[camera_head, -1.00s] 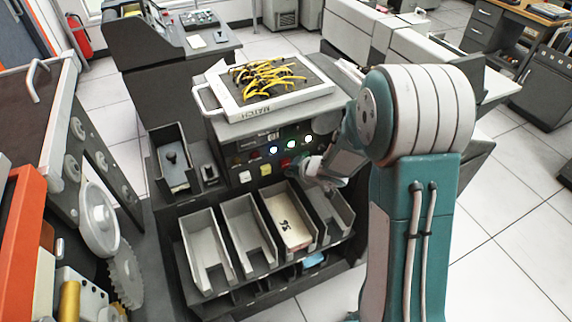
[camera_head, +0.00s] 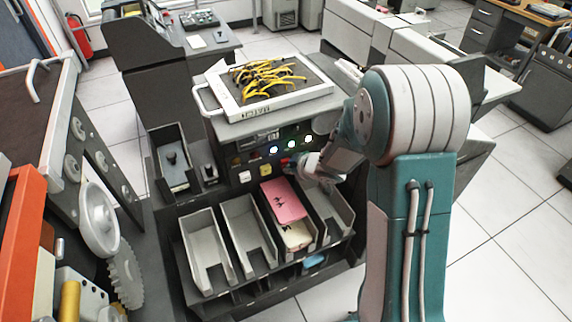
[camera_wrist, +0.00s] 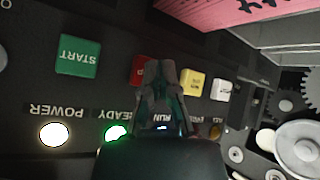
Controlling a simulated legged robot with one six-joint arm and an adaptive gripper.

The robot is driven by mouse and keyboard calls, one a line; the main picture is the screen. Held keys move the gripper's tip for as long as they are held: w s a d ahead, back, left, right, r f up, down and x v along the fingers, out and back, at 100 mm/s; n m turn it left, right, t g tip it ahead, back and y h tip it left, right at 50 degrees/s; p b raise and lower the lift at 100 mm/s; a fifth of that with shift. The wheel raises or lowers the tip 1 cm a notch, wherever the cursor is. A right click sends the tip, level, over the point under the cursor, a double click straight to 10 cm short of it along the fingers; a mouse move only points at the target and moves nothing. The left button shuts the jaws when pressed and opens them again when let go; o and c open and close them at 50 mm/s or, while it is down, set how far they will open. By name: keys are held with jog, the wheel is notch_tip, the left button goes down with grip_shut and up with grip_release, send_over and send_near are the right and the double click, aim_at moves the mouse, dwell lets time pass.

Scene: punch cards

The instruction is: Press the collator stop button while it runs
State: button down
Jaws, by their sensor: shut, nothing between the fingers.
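The collator's dark front panel (camera_head: 245,158) holds a row of buttons under a row of lamps. The red button (camera_wrist: 138,68), taken to be the stop button, is partly hidden by my gripper in the wrist view; its lettering is mostly covered. My gripper (camera_wrist: 155,67) is shut and empty, its tips over the red button's edge. I cannot tell whether they touch it. In the head view my gripper (camera_head: 294,164) is at the panel beside the red button. The RUN lamp (camera_wrist: 162,127) glows, as do POWER (camera_wrist: 54,134) and READY (camera_wrist: 117,132).
A green START button (camera_wrist: 78,55) is on one side of the red button; yellow (camera_wrist: 192,82) and white (camera_wrist: 221,90) buttons are on the other. A pink card (camera_head: 284,203) is over the third bin (camera_head: 298,235). A white tray (camera_head: 262,107) with yellow wires sits on top.

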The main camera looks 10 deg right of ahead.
jog(key=shift+w+a, duration=0.15)
jog(key=shift+w, duration=0.25)
dwell(0.3)
jog(key=shift+s+d, duration=0.3)
jog(key=shift+s, duration=0.6)
send_over(298, 201)
dwell(0.6)
dwell(0.6)
